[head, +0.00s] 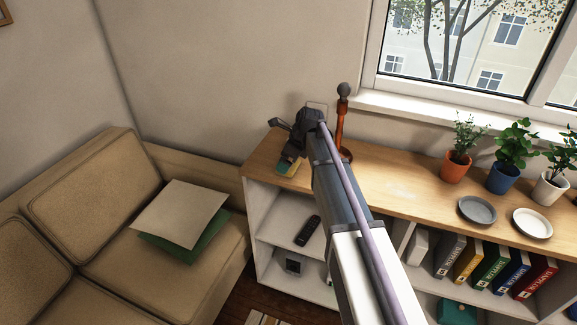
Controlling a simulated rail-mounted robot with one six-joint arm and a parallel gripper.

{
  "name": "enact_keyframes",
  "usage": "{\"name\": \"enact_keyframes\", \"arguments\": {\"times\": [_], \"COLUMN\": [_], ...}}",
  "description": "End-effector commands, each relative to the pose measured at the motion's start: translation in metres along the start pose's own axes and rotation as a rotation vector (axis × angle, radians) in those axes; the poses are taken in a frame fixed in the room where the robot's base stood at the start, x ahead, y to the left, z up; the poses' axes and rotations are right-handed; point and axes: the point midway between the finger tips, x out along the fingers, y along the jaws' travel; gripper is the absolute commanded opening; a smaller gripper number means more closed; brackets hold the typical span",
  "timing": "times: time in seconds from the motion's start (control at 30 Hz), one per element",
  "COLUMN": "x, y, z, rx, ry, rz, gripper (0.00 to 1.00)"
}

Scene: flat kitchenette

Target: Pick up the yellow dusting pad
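My gripper (293,155), dark grey, is at the end of my arm, directly over or at the pad's back part. I cannot tell whether it touches the pad. The fingers are dark and small here, so their opening does not show.
An orange-brown post with a dark round top (341,125) stands just right of my gripper. Potted plants (455,167) and two dishes (477,210) stand further right. A sofa (115,265) is at the left. The wall is close behind.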

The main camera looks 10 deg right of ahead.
Motion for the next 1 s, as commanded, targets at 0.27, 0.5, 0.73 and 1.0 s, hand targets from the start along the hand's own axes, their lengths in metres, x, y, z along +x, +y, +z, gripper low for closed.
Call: {"name": "enact_keyframes", "arguments": {"times": [0.27, 0.5, 0.73, 1.0], "x": [0.0, -0.029, -0.082, -0.093], "y": [0.0, 0.0, 0.0, 0.0], "z": [0.0, 0.012, 0.034, 0.039], "rx": [0.0, 0.0, 0.0, 0.0], "ry": [0.0, 0.0, 0.0, 0.0], "rz": [0.0, 0.0, 0.0, 0.0], "gripper": [0.71, 0.71, 0.71, 0.71]}}
